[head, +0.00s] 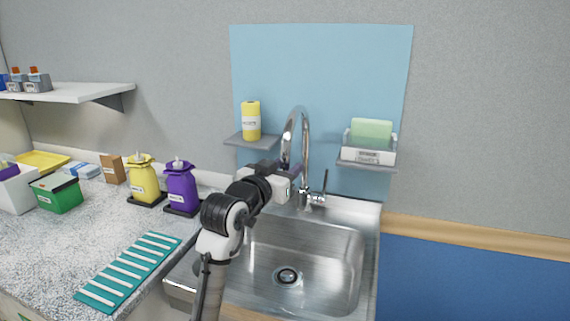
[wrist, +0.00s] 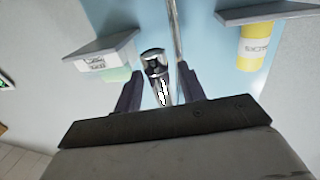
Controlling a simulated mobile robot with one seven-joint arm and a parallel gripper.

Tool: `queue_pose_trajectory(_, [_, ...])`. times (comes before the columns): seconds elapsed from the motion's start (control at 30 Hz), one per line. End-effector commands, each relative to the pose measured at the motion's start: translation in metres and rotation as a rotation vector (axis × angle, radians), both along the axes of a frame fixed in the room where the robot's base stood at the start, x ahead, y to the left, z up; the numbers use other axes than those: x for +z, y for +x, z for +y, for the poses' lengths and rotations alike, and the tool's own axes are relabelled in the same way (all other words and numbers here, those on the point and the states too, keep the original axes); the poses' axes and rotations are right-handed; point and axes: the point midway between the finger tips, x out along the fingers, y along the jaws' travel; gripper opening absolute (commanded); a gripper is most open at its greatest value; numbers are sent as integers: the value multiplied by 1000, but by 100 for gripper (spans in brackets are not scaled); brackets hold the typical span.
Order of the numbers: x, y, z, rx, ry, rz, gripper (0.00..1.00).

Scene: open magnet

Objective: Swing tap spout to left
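The chrome tap has a tall curved spout (head: 304,125) rising behind the sink, with its downturned outlet end pointing toward me and slightly left. The tap lever (head: 322,188) is at the right of its base. My gripper (head: 292,172) is raised over the back of the sink, close to the spout's outlet end. In the wrist view, the two dark fingers of my gripper (wrist: 159,82) are apart, with the spout's end (wrist: 156,68) showing between them. A gap shows on the left of the spout; whether the right finger touches it I cannot tell.
The steel sink basin (head: 310,262) is empty below my arm. Small shelves flank the tap: one holds a yellow bottle (head: 251,120), the other a tray with a green block (head: 371,132). Yellow (head: 143,182) and purple (head: 181,186) dispensers stand on the left counter.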

Motion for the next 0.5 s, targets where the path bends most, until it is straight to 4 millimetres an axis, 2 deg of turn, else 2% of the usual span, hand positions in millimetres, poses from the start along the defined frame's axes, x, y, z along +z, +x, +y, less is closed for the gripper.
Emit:
queue_pose_trajectory(0.3, [0, 2, -1, 0, 0, 0, 39])
queue_pose_trajectory(0.5, [0, 2, -1, 0, 0, 0, 13])
